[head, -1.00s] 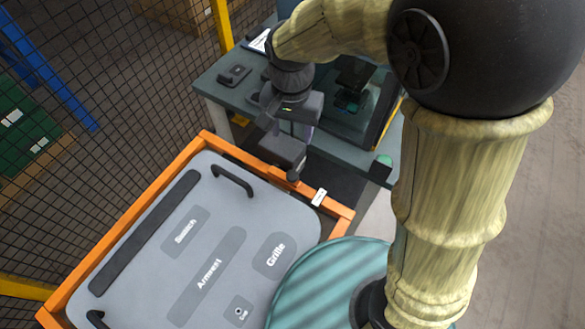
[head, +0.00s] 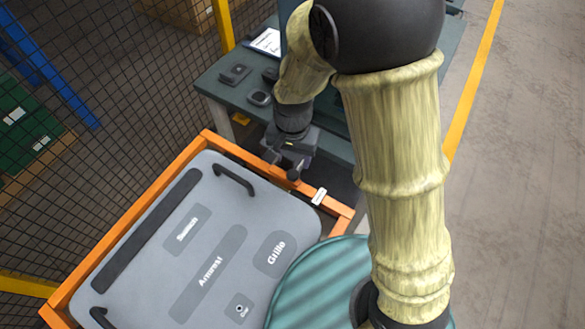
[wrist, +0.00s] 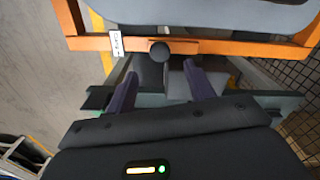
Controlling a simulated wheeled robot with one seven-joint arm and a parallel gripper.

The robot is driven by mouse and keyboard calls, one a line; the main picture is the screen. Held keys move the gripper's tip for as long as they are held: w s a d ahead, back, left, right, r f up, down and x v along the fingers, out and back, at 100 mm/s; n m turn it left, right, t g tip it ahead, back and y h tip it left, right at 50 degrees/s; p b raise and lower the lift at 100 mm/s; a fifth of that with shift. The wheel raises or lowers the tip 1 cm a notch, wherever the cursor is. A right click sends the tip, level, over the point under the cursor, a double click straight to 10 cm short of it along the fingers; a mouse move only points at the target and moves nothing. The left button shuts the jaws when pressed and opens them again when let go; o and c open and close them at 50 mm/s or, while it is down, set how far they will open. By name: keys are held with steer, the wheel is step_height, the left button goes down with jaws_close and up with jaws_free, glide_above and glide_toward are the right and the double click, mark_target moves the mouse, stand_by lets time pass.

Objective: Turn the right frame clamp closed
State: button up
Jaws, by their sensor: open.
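The frame clamp shows as a dark round knob (head: 293,175) on the far orange rail of the frame (head: 340,212), beside a small white label (head: 319,196). My gripper (head: 285,160) is just beyond the rail, close to the knob. In the wrist view its two fingers (wrist: 161,85) are apart and empty, pointing toward the rail on either side of the knob's line. I cannot tell any contact.
A grey panel (head: 150,240) with two black handles and labelled recesses lies in the orange frame. A dark green bench (head: 215,85) with small dark items stands behind my gripper. A mesh fence (head: 110,60) runs along the left. Open floor (head: 520,150) is at the right.

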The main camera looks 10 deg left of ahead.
mark_target(293, 174)
step_height(293, 174, down, 7)
steer(key=shift+p, duration=0.3)
jaws_close()
